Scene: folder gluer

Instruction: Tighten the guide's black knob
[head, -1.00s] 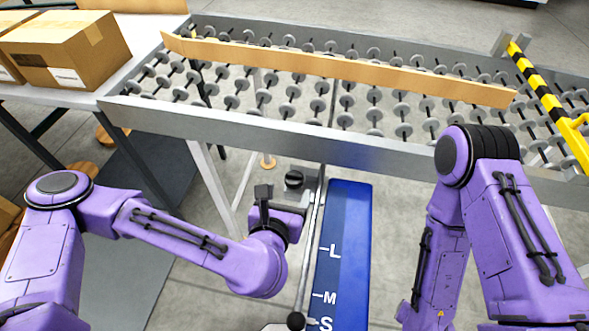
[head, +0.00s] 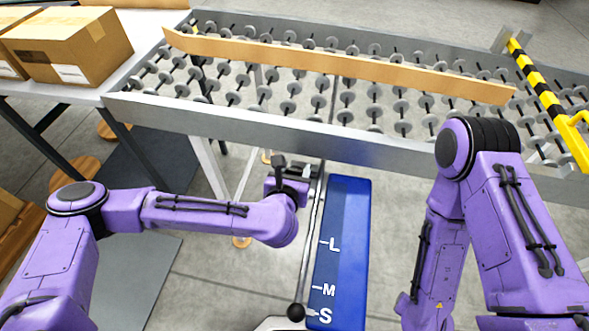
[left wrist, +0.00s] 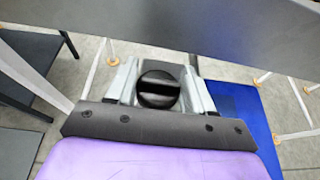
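The black knob (left wrist: 158,90) is round with a raised bar across its top. In the left wrist view it sits between the two fingers of my left gripper (left wrist: 160,78). The fingers stand apart on either side of it; whether they touch it I cannot tell. In the head view my left gripper (head: 296,174) is at the upper end of the metal rail (head: 312,225), below the conveyor, and hides the knob. The rail runs beside a blue scale plate (head: 340,260) marked L, M and S. My right gripper is out of view.
A roller conveyor with a grey side beam (head: 250,126) crosses above the gripper. A long tan strip (head: 340,66) lies on its rollers. A black ball-ended lever (head: 296,312) stands at the rail's lower end. Cardboard boxes (head: 68,45) sit on a table at the left.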

